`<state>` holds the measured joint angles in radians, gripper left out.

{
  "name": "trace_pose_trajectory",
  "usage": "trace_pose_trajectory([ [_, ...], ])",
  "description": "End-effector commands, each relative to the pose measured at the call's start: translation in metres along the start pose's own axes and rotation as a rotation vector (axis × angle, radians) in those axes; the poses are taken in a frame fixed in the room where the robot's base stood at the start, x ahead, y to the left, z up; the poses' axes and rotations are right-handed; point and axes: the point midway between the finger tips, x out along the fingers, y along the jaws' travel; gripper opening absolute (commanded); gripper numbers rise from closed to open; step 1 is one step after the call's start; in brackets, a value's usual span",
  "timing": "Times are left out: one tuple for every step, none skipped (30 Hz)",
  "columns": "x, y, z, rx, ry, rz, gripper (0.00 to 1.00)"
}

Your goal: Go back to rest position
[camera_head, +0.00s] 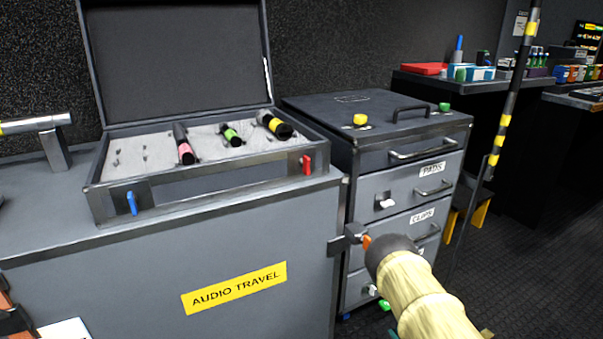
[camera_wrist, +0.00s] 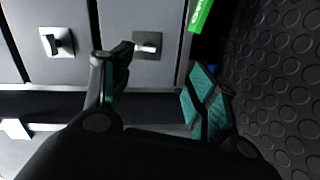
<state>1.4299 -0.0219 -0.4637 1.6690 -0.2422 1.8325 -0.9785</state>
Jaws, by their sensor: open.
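My gripper (camera_wrist: 158,78) is open in the wrist view, with its two dark, teal-padded fingers spread apart. Nothing shows between the fingertips except the grey drawer fronts and a dark gap behind them. In the head view my cream arm reaches in from the bottom right, in front of the grey drawer cabinet (camera_head: 408,160); the gripper's fingers cannot be made out there. Two pale latches on grey fronts show in the wrist view, one (camera_wrist: 57,41) left of the fingers and one (camera_wrist: 148,44) between them. Whether the fingers touch anything cannot be told.
An open case (camera_head: 225,185) with several microphones in foam stands on the AUDIO TRAVEL chest (camera_head: 160,285). A striped pole (camera_head: 500,130) rises right of the cabinet. A dark table (camera_head: 480,82) with supplies stands behind. Dark studded floor (camera_wrist: 285,90) is clear at right.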

Motion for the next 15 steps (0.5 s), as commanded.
trace_pose_trajectory([
  [-0.009,-0.007,0.0,0.06,-0.056,-0.039,0.59],
  [-0.015,-0.012,0.0,0.106,-0.096,-0.068,0.59],
  [-0.026,-0.021,-0.001,0.175,-0.156,-0.111,0.59],
  [-0.034,-0.028,-0.002,0.23,-0.204,-0.143,0.59],
  [-0.044,-0.035,-0.005,0.288,-0.254,-0.175,0.59],
  [-0.058,-0.045,-0.01,0.366,-0.32,-0.219,0.59],
  [-0.069,-0.052,-0.015,0.425,-0.371,-0.25,0.59],
  [-0.081,-0.06,-0.02,0.485,-0.423,-0.282,0.59],
  [-0.097,-0.069,-0.03,0.564,-0.491,-0.324,0.59],
  [-0.11,-0.075,-0.038,0.624,-0.543,-0.354,0.59],
  [-0.123,-0.081,-0.047,0.683,-0.597,-0.384,0.59],
  [-0.141,-0.088,-0.06,0.758,-0.665,-0.423,0.59],
  [-0.154,-0.093,-0.071,0.812,-0.715,-0.452,0.59],
  [-0.168,-0.097,-0.081,0.862,-0.765,-0.477,0.59],
  [-0.185,-0.102,-0.096,0.926,-0.828,-0.512,0.59],
])
